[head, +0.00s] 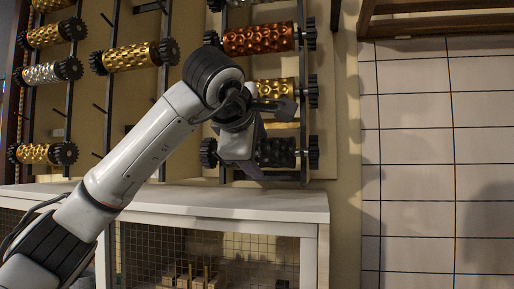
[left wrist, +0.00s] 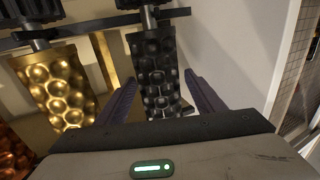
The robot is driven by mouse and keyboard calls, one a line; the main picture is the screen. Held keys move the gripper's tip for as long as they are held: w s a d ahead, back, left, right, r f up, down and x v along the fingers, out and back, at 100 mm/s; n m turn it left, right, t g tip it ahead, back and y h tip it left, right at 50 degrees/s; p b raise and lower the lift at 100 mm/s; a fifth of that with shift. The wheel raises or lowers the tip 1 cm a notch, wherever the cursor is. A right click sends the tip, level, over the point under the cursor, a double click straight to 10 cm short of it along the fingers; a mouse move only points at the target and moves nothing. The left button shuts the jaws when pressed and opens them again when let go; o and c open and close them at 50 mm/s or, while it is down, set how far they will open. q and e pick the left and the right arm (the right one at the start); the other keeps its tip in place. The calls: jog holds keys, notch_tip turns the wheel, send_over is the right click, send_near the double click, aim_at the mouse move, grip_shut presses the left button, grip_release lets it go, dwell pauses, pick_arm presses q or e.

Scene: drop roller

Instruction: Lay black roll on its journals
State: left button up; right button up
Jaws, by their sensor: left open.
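The black roll (head: 277,152) is a dimpled dark cylinder with black gears at both ends, low on the right-hand rack in the head view. My left gripper (head: 270,140) is over its left part and hides some of it. In the left wrist view the black roll (left wrist: 158,75) shows between the two spread fingers of my left gripper (left wrist: 161,77). The fingers are open, one to each side of the roll. I cannot tell whether they touch it. Whether its journals sit fully in the rack is hidden. My right gripper is not in view.
Above the black roll on the same rack are a gold roll (head: 268,86) and a copper roll (head: 258,39). Other gold and silver rolls hang on the racks to the left. A white-topped cabinet (head: 230,202) stands just below. Tiled floor (head: 440,150) lies clear at right.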

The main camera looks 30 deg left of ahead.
pick_arm(q)
jog(key=b+v, duration=0.1)
jog(key=v, duration=0.9)
jog(key=shift+s+r+b, duration=0.2)
jog(key=shift+r+b, duration=0.1)
jog(key=shift+r, duration=0.05)
